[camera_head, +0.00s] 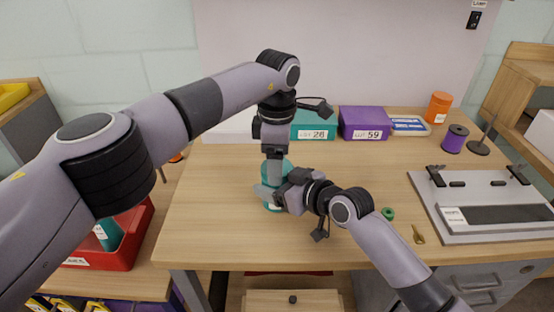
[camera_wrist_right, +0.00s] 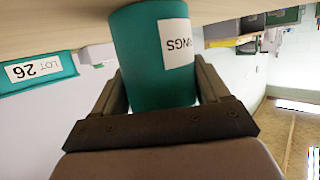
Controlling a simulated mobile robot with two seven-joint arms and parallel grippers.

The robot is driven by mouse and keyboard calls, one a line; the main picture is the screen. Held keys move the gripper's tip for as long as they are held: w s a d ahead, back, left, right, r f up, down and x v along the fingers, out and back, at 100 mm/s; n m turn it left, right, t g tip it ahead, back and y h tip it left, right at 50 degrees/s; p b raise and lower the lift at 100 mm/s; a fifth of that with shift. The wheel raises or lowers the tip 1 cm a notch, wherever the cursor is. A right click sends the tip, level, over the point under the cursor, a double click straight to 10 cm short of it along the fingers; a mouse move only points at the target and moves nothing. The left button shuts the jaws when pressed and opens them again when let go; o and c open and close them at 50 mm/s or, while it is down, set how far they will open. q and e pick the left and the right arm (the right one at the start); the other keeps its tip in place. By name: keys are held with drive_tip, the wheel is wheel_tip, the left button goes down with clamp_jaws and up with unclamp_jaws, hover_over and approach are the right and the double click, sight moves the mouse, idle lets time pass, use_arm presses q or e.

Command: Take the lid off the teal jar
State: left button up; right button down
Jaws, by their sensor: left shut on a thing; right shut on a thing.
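The teal jar (camera_head: 271,207) stands upright on the wooden table, partly hidden by both grippers. In the right wrist view the jar (camera_wrist_right: 150,55) has a white label and sits between the two fingers. My right gripper (camera_head: 270,194) is shut on the jar body from the right side. My left gripper (camera_head: 275,180) points down over the jar from above and is shut on its lid (camera_head: 288,166). Only a little teal of the lid shows around the fingers, so I cannot tell whether it is apart from the jar.
A teal box (camera_head: 314,124) and a purple box (camera_head: 364,122) stand behind the jar. An orange pot (camera_head: 439,107), a purple spool (camera_head: 454,139) and a grey clamp board (camera_head: 485,205) are on the right. A small green ring (camera_head: 388,213) lies near the right arm. The table's left front is clear.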

use_arm(q)
drive_tip(key=o, duration=1.2)
drive_tip(key=shift+c, duration=0.2)
drive_tip(key=shift+r, duration=0.1)
wheel_tip(320, 180, up, 4)
drive_tip(key=shift+r, duration=0.2)
drive_tip(key=shift+c, duration=0.4)
wheel_tip(320, 180, up, 2)
drive_tip(key=m, duration=0.2)
drive_tip(key=shift+r+m, duration=0.25)
drive_tip(key=shift+m, duration=0.05)
drive_tip(key=shift+r+m, duration=0.25)
drive_tip(key=shift+m, duration=0.15)
wheel_tip(320, 180, down, 8)
drive_tip(key=shift+r, duration=0.15)
